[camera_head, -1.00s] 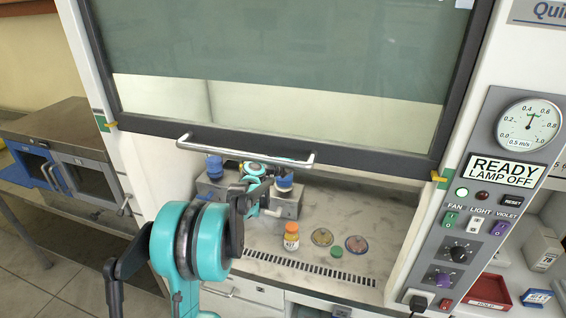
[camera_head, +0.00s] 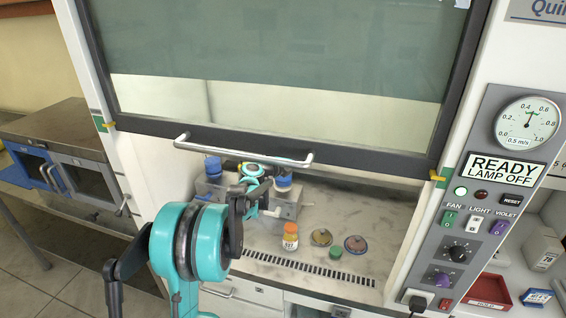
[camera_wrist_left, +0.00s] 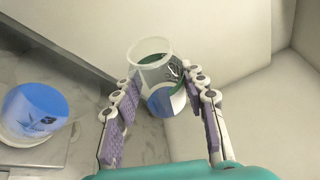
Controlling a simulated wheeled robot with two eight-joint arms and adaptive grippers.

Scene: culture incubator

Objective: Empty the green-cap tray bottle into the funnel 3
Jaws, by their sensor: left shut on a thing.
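My left gripper (camera_head: 248,172) is inside the cabinet, above a metal manifold (camera_head: 286,207); in the left wrist view its fingers (camera_wrist_left: 160,95) are shut on a clear, uncapped bottle (camera_wrist_left: 152,54) with some dark green on it. In the head view the bottle is mostly hidden by the gripper and looks tilted. A blue funnel cup (camera_head: 213,166) stands at the manifold's left and another (camera_head: 283,181) at its right. The wrist view shows one blue cup (camera_wrist_left: 36,108) at left and blue behind the bottle. I cannot read which is funnel 3. A loose green cap (camera_head: 337,252) lies on the worktop.
An orange-capped bottle (camera_head: 290,237) and two dishes (camera_head: 321,237) (camera_head: 355,244) stand on the worktop, right of the manifold. The raised sash with its metal handle (camera_head: 245,150) hangs above my arm.

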